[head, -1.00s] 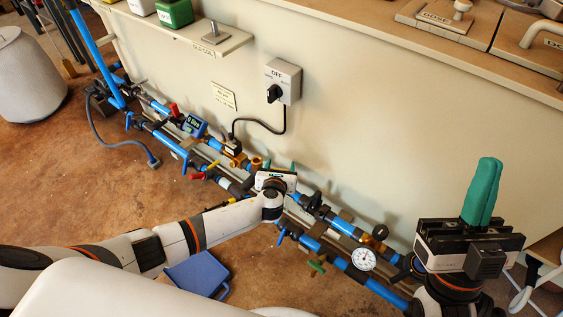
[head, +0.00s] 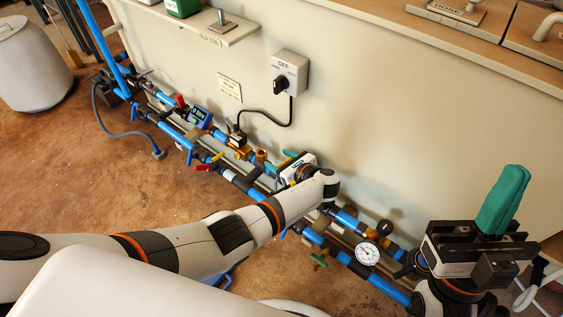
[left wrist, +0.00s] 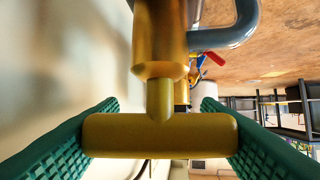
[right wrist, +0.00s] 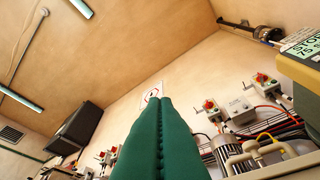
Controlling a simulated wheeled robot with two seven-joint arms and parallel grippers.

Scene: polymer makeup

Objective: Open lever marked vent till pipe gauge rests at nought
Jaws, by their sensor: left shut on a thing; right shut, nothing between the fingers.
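My left gripper (head: 290,160) is low at the pipework by the wall, its fingers largely hidden behind its own body in the head view. In the left wrist view its green fingers (left wrist: 160,140) are shut on a yellow T-shaped handle (left wrist: 160,122), one at each end of the bar. The handle's stem joins a brass-coloured fitting (left wrist: 159,40). No vent marking is readable. The round white pipe gauge (head: 367,252) is on the front pipe to the right; its needle reading is too small to tell. My right gripper (head: 503,200) is raised at the right, shut and empty, fingers pointing up.
A blue digital meter (head: 199,117), a red lever (head: 202,168), a yellow lever (head: 218,157) and a green handle (head: 319,262) sit along the blue pipes. A switch box (head: 290,75) marked OFF is on the wall above. Open floor lies at the left.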

